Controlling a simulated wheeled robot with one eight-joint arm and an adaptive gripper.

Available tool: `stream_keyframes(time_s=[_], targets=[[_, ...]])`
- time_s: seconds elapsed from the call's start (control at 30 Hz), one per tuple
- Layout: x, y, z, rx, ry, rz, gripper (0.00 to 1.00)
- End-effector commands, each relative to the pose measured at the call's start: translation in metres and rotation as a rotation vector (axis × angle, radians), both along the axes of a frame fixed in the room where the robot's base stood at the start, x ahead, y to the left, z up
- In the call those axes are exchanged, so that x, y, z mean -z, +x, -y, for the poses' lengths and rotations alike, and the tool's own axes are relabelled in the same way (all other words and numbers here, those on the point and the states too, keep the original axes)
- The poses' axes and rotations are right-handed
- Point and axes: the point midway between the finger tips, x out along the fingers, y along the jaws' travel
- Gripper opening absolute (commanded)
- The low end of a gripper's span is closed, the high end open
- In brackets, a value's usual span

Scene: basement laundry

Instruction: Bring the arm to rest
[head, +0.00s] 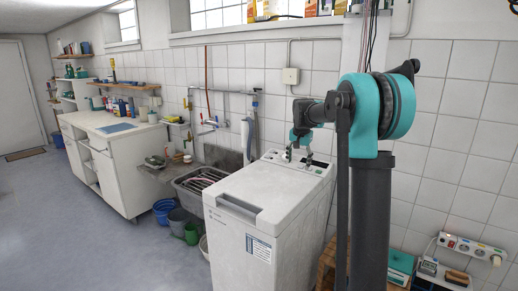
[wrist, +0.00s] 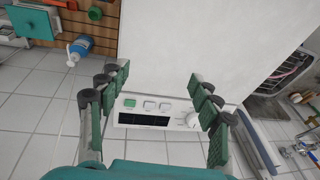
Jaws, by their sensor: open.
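My arm reaches out from the right of the head view toward the washing machine. My gripper (head: 300,156) is over the rear of the white top-loading washing machine (head: 250,220), near its control panel (head: 297,165). In the wrist view my gripper (wrist: 160,82) is open, with its two fingers wide apart and nothing between them. Past the fingers the panel (wrist: 150,118) shows a green button (wrist: 129,102), two pale buttons, a dark display and a round knob (wrist: 192,120). I cannot tell whether a fingertip touches the machine.
A sink with a rack (head: 200,180) stands left of the machine, with buckets (head: 180,218) below. A blue bottle (wrist: 80,47) is beside wooden slats (wrist: 95,30) in the wrist view. A power strip (head: 470,247) is on the right wall. Open floor (head: 70,230) lies left.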

Motion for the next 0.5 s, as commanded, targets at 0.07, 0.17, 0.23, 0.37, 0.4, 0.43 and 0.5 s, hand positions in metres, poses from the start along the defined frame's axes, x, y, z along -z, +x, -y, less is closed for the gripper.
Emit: stream_keyframes(time_s=[0.07,0.17,0.23,0.37,0.4,0.43,0.5], targets=[[0.012,-0.038,0.004,-0.052,-0.012,0.009,0.64],[0.029,-0.084,0.009,-0.12,-0.028,0.021,0.64],[0.043,-0.117,0.011,-0.169,-0.042,0.03,0.64],[0.072,-0.182,0.015,-0.258,-0.066,0.045,0.64],[0.081,-0.202,0.016,-0.286,-0.075,0.051,0.64],[0.089,-0.218,0.017,-0.308,-0.08,0.054,0.64],[0.107,-0.254,0.019,-0.355,-0.096,0.063,0.64]])
